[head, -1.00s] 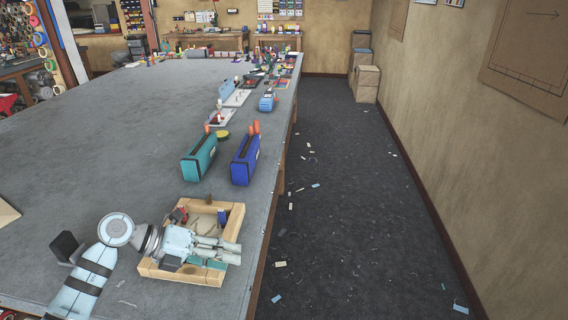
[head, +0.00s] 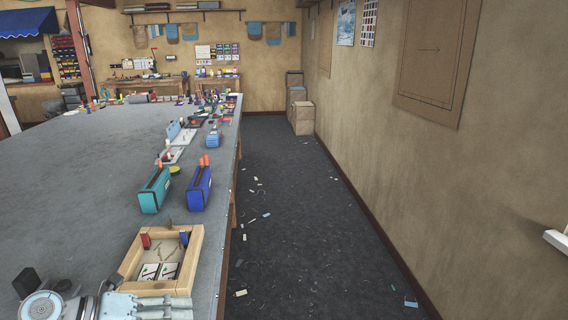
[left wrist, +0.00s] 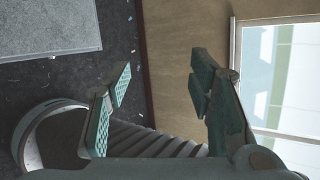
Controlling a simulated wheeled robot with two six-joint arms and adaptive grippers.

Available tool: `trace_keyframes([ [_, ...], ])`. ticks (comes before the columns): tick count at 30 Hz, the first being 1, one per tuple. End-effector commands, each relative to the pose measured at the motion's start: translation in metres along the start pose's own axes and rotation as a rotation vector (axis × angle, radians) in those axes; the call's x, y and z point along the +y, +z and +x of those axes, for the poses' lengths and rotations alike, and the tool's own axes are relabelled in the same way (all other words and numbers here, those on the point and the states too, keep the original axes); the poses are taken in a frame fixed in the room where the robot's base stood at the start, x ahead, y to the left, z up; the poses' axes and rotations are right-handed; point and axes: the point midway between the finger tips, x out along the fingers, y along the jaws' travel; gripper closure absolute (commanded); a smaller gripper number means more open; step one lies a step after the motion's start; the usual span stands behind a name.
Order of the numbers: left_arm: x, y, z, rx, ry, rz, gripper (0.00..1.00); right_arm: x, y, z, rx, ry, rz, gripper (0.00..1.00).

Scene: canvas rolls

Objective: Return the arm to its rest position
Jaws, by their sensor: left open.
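My left arm shows at the bottom left of the head view, cut off by the lower edge, beside and partly in front of the near end of a wooden tray (head: 193,255). My right gripper is not in view.
The grey table (head: 70,190) holds a teal case (head: 155,190) and a blue case (head: 200,188), with smaller items farther back. Its right edge borders a dark floor (head: 290,220) littered with scraps. Cardboard boxes (head: 303,118) stand by the far wall. The table's left side is clear.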

Motion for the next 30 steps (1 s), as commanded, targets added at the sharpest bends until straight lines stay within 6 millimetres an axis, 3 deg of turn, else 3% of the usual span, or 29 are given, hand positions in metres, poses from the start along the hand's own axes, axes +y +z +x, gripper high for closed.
trace_keyframes([
  [11,-0.068,0.013,0.013,-0.218,-0.357,-0.063,0.52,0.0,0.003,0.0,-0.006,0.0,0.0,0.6],
  [16,-0.102,0.03,-0.005,-0.428,-0.617,-0.214,0.52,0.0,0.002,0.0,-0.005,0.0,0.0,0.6],
  [19,-0.106,0.044,-0.03,-0.608,-0.779,-0.393,0.52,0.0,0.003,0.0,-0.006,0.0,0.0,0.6],
  [22,-0.078,0.056,-0.06,-0.834,-0.903,-0.678,0.52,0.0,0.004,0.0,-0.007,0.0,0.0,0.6],
  [23,-0.06,0.056,-0.069,-0.914,-0.923,-0.793,0.52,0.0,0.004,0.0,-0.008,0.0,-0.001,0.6],
  [24,-0.029,0.05,-0.077,-1.024,-0.929,-0.971,0.52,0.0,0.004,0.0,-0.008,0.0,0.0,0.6],
  [26,0.023,0.029,-0.08,-1.173,-0.881,-1.253,0.52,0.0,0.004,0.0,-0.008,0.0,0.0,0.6],
  [27,0.053,0.008,-0.077,-1.247,-0.819,-1.418,0.52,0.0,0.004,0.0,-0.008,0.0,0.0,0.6],
  [30,0.106,-0.05,-0.063,-1.355,-0.633,-1.74,0.52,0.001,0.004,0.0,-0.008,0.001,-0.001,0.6],
])
